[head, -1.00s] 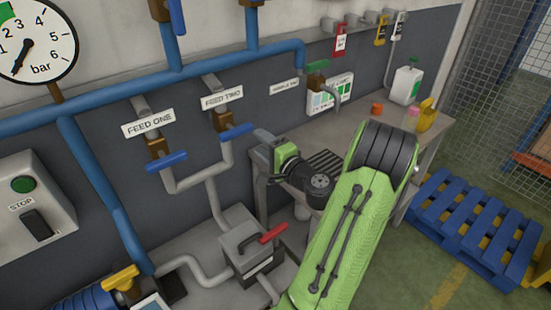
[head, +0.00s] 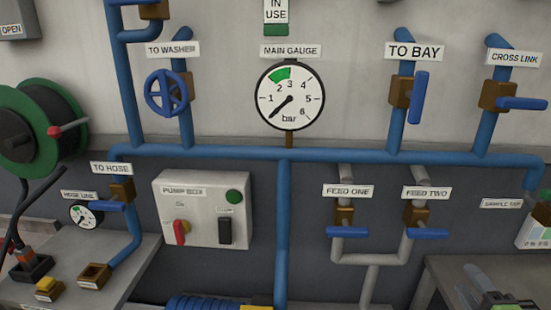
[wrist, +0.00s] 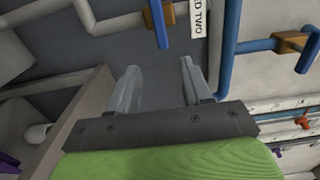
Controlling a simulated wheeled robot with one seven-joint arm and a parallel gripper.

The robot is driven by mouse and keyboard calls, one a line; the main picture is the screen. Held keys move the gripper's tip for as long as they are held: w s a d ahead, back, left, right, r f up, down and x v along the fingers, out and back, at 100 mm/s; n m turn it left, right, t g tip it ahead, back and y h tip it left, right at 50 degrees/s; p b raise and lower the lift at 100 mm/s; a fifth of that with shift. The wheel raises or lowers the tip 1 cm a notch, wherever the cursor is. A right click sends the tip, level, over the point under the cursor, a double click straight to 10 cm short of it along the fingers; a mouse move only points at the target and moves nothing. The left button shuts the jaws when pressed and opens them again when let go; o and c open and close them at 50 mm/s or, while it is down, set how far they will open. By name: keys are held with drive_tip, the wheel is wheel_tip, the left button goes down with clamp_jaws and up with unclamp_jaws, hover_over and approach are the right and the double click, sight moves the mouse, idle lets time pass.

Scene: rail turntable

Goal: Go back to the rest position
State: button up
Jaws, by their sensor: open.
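My gripper (wrist: 158,90) shows in the wrist view with its two grey fingers spread apart and nothing between them. It faces the dark lower wall, with the feed two valve's blue handle (wrist: 158,22) beyond the fingertips. In the head view only a small part of my gripper (head: 478,285) shows at the lower right, in front of the bench; its fingertips cannot be made out clearly.
The main gauge (head: 290,95) is on the wall above a long blue pipe (head: 230,152). The pump box (head: 203,210) is left of the feed one handle (head: 348,232). A bench (head: 440,270) is at lower right. A hose reel (head: 30,125) is at far left.

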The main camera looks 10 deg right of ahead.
drive_tip(key=w+a+f+n+g+y, duration=0.1)
drive_tip(key=w+a+n+y, duration=0.25)
drive_tip(key=a, duration=0.25)
drive_tip(key=w+a+n+g+y, duration=0.2)
drive_tip(key=w+a+n+y, duration=0.15)
drive_tip(key=a, duration=0.25)
drive_tip(key=a+f+n+g+y, duration=0.25)
drive_tip(key=a+n+g, duration=0.45)
drive_tip(key=a, duration=0.7)
drive_tip(key=s+a+r+n+h, duration=0.2)
drive_tip(key=s+a+r+n, duration=0.1)
drive_tip(key=s, duration=0.4)
drive_tip(key=s+a+r+n+g+h+p, duration=0.1)
drive_tip(key=s+a+r+n+h, duration=0.1)
drive_tip(key=s, duration=0.5)
drive_tip(key=a+r+n, duration=0.1)
drive_tip(key=n, duration=0.1)
drive_tip(key=shift+s+a+n+g, duration=0.15)
drive_tip(key=shift+n+g, duration=0.15)
